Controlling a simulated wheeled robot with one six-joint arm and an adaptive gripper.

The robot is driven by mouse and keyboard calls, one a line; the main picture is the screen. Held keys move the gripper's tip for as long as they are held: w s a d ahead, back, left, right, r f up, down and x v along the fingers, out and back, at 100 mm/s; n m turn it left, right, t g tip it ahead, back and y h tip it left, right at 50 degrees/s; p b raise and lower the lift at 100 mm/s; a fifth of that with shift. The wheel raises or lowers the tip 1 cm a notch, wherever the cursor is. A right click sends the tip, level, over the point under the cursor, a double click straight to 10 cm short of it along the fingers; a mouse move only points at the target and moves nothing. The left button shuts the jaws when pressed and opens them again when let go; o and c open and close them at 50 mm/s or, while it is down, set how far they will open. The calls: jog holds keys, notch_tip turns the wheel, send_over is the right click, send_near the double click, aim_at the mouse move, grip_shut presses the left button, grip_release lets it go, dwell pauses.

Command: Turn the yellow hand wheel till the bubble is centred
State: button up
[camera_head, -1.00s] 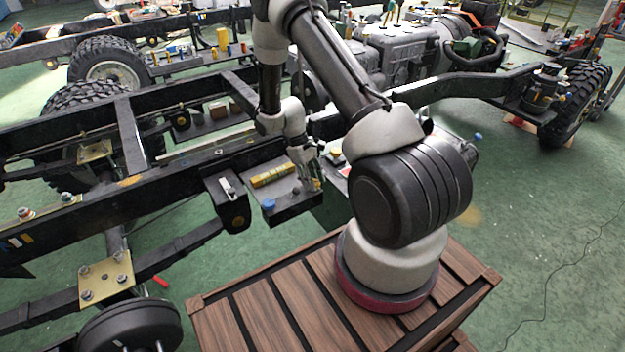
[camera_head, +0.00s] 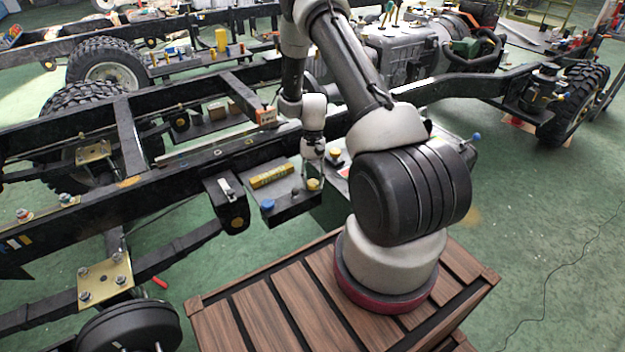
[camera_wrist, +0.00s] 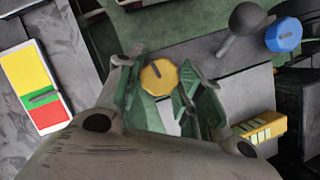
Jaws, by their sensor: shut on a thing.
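The yellow hand wheel (camera_wrist: 158,77) is between my gripper's green-padded fingers in the wrist view. It also shows as a small yellow knob (camera_head: 314,184) on the dark bracket (camera_head: 296,208) in the head view. My gripper (camera_wrist: 160,86) is shut on the wheel from above; it points down in the head view (camera_head: 313,176). A yellow level bar (camera_head: 271,177) lies on the bracket left of the wheel. It shows at the lower right of the wrist view (camera_wrist: 260,128) with pale windows. The bubble is too small to make out.
A blue knob (camera_wrist: 284,35) and a dark ball-headed lever (camera_wrist: 246,18) stand on the same bracket. A red, yellow and green plate (camera_wrist: 35,88) is at the left of the wrist view. The black chassis rail (camera_head: 200,165) runs behind the bracket.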

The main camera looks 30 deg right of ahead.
jog(key=m+t+y, duration=0.1)
jog(key=m, duration=0.3)
jog(key=shift+d+m, duration=0.1)
jog(key=shift+m, duration=0.2)
jog(key=shift+s+m+t+y, duration=0.1)
jog(key=shift+m+t+y, duration=0.3)
jog(key=shift+m, duration=0.7)
jog(key=shift+s+m+t+y, duration=0.1)
jog(key=shift+m+t, duration=0.5)
jog(key=shift+m, duration=0.5)
jog(key=o, duration=1)
jog(key=shift+r, duration=0.1)
jog(key=v, duration=1.1)
jog(key=shift+d+r, duration=0.2)
jog(key=shift+r, duration=0.15)
